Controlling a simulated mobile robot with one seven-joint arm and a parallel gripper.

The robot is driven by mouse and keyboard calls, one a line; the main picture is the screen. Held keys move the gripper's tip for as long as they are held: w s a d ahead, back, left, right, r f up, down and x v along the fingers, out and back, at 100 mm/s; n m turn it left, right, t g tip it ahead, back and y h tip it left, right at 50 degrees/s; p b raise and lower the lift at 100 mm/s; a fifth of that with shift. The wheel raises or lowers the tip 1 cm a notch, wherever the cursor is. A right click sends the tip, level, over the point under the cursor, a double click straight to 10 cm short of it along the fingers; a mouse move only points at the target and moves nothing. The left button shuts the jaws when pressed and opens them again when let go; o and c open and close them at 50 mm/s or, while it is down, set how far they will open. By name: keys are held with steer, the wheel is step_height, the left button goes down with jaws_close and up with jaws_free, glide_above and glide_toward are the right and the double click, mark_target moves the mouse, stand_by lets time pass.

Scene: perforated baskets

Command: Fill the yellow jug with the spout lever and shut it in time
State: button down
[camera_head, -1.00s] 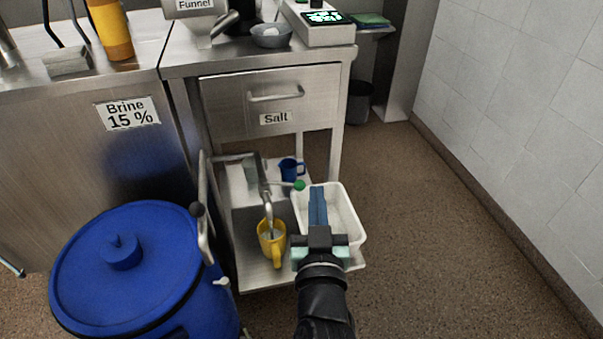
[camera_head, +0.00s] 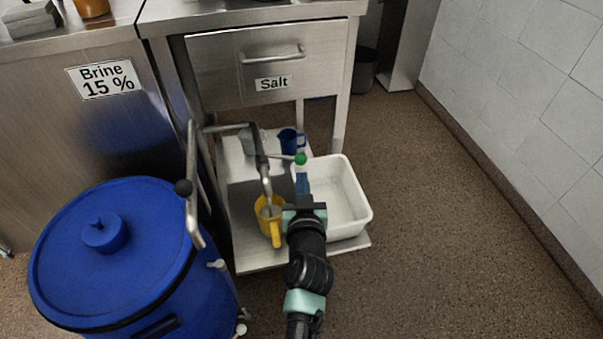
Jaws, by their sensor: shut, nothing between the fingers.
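The yellow jug (camera_head: 270,222) stands upright on the low metal shelf, under the end of the metal spout (camera_head: 266,187). Its handle faces the front. Its contents are too small to make out. The spout lever (camera_head: 285,157) is a thin bar ending in a green knob (camera_head: 300,158), pointing right. Whether the fingertips touch the knob or lever I cannot tell.
A white tub (camera_head: 357,183) stands right of my gripper. A blue jug (camera_head: 287,143) stands behind the lever. The floor on the right is clear.

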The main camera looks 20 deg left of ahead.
mark_target(304, 164)
steer(key=shift+b+x, duration=0.45)
steer(key=shift+x, duration=1.5)
steer(key=shift+w+d+f+b, duration=0.15)
steer(key=shift+w+f+b, duration=0.1)
steer(key=shift+w+b, duration=0.45)
steer(key=w+b, duration=0.3)
steer(key=shift+w+r+b, duration=0.1)
steer(key=shift+r+b, duration=0.2)
steer(key=shift+r, duration=0.1)
